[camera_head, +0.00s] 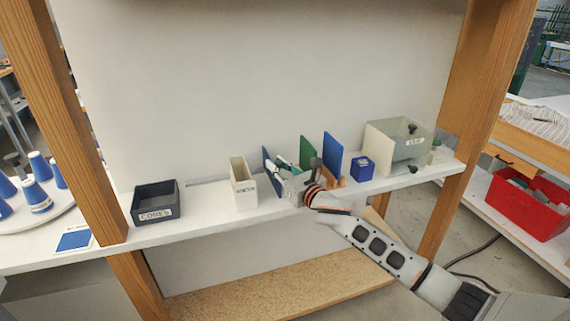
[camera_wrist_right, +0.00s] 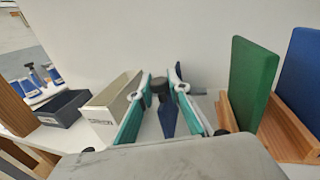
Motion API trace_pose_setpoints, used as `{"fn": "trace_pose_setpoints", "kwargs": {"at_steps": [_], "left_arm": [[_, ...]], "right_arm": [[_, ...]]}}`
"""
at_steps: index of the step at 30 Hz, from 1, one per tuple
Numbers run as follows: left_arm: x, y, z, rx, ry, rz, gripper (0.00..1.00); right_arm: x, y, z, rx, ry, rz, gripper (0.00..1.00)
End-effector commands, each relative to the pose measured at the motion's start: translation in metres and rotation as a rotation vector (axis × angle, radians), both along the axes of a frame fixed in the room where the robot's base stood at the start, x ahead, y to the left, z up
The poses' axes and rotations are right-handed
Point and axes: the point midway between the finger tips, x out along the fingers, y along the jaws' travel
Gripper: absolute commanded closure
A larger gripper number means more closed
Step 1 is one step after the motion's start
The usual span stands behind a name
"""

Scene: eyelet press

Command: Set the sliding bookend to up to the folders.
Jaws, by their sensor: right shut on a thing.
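The sliding bookend (camera_head: 267,159) is a blue upright plate on the shelf, left of the folders. In the right wrist view the bookend (camera_wrist_right: 168,118) shows as a narrow blue piece below a dark knob (camera_wrist_right: 159,86). My right gripper (camera_head: 286,166) is shut on the bookend, with its teal finger pads (camera_wrist_right: 160,103) either side of the knob. The green folder (camera_head: 308,150) and blue folder (camera_head: 332,156) stand upright in a wooden rack (camera_wrist_right: 287,138), to the right of the gripper. A gap shows between bookend and green folder. My left gripper is out of view.
A cream bin (camera_head: 243,184) and a dark CORES tray (camera_head: 156,203) stand to the left on the shelf (camera_head: 205,218). A wall closes off the back.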

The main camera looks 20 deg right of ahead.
Motion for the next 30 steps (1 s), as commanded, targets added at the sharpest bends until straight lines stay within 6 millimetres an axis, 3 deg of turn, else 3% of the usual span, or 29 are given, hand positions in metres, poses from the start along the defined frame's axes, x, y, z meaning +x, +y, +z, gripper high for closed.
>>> {"fn": "trace_pose_setpoints", "kwargs": {"at_steps": [3, 6, 16, 17, 19, 30], "left_arm": [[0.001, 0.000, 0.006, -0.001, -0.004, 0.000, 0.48], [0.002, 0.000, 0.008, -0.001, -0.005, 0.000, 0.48], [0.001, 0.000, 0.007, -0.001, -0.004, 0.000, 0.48], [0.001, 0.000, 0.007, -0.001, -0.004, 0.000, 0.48], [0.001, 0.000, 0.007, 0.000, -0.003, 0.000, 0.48], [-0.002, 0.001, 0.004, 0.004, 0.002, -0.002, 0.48]], "right_arm": [[-0.002, 0.029, 0.002, 0.003, 0.000, 0.005, 1.00], [-0.002, 0.041, 0.001, 0.002, 0.000, 0.003, 1.00], [-0.002, 0.045, 0.000, 0.000, -0.001, 0.002, 1.00], [-0.002, 0.045, 0.000, 0.000, -0.001, 0.002, 0.80], [-0.002, 0.045, 0.000, 0.000, -0.001, 0.002, 0.65], [-0.004, 0.044, 0.000, 0.000, -0.001, 0.002, 0.65]]}}
